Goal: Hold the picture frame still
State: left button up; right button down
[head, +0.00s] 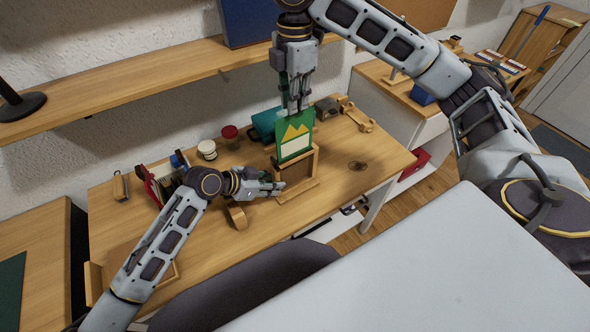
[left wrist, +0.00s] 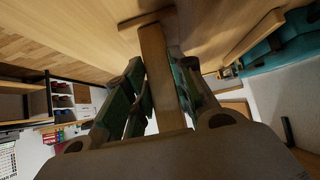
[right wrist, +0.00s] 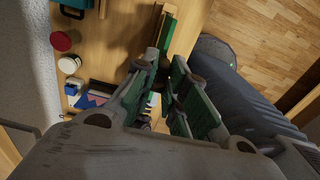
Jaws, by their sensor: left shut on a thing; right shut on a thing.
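The wooden picture frame (head: 312,184) stands upright on the table. A green picture card (head: 297,122) with yellow peaks and a white lower part sticks up out of its top. My left gripper (head: 281,187) is shut on the frame's left side near its base; in the left wrist view, a wooden bar of the frame (left wrist: 158,66) runs between the fingers. My right gripper (head: 296,105) points down from above and is shut on the card's top edge. In the right wrist view, the card's green edge (right wrist: 170,32) shows beyond the fingers; the pinched part is mostly hidden.
Behind stand a teal object (head: 264,124), a red-lidded jar (head: 230,133) and a white-lidded jar (head: 207,149). A wooden block (head: 237,216) lies below my left gripper. A shelf (head: 150,82) runs along the wall.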

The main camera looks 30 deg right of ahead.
jog(key=shift+r, duration=0.5)
dwell(0.6)
jog(key=shift+r, duration=2.35)
pick_arm(q)
jog(key=o, duration=1)
jog(key=shift+a+r, duration=0.1)
jog(key=shift+r, duration=0.05)
pick_arm(e)
jog(key=shift+r, duration=0.15)
pick_arm(q)
jog(key=p+v, duration=0.4)
jog(key=v, duration=0.1)
jog(key=shift+a+r, duration=0.2)
jog(key=shift+a, duration=0.1)
pick_arm(e)
notch_tip(320, 180, up, 4)
jog(key=shift+f, duration=0.1)
